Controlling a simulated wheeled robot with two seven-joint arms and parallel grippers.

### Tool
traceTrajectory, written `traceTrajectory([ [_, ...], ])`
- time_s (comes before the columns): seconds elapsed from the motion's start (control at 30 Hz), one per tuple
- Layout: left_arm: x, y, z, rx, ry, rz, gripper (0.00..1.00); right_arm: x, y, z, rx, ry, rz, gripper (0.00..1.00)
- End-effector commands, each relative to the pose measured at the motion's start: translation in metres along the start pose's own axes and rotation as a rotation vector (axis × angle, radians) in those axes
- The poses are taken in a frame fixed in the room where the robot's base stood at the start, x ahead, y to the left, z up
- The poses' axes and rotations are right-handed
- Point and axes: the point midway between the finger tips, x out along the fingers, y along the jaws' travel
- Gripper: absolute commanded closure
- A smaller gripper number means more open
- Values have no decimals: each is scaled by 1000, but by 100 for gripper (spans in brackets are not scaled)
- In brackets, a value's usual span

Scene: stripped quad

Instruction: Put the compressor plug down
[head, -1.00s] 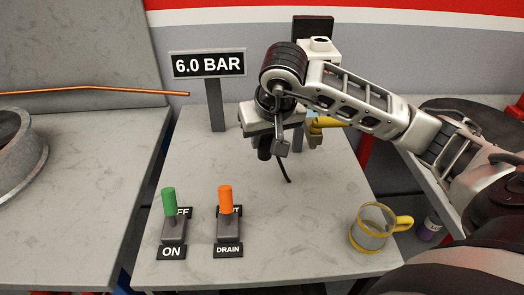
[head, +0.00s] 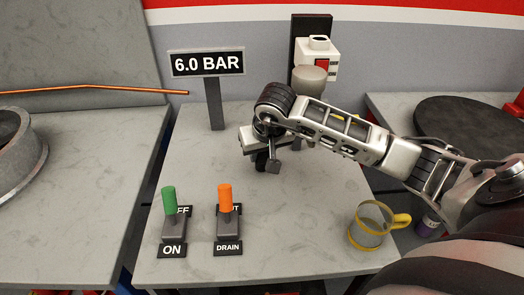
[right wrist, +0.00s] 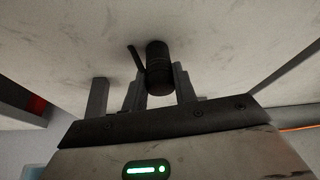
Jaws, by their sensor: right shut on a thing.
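The black compressor plug (right wrist: 157,68) is a short cylinder between the two fingers of my right gripper (right wrist: 159,92) in the right wrist view. A thin dark cable (right wrist: 136,58) shows beside it. In the head view my right gripper (head: 267,164) is low over the middle of the grey bench, behind the two levers. It is shut on the plug, which is mostly hidden there by the gripper. The plug's far end is close to the bench top; I cannot tell whether it touches. My left gripper is not in view.
A green-handled lever (head: 169,203) and an orange-handled lever (head: 225,200) stand at the front left. A grey mug with a yellow handle (head: 370,226) stands front right. A "6.0 BAR" sign (head: 208,63) and a white unit with a red switch (head: 318,58) are behind. The front middle bench is clear.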

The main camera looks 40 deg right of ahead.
Motion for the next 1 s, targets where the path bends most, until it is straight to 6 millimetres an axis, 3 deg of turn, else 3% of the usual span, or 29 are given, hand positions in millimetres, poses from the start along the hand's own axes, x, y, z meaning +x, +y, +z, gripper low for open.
traceTrajectory([
  [0.03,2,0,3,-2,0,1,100,3,0,1,-1,1,0,96],
  [0.07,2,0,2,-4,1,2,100,3,0,1,-1,1,1,70],
  [0.13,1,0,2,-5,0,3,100,2,0,1,-1,0,0,50],
  [0.4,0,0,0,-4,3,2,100,1,0,1,0,0,0,50],
  [0.57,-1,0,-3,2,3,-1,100,-9,0,-2,-1,4,-1,50],
  [1.0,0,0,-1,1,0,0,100,-98,0,-2,-2,5,0,50],
])
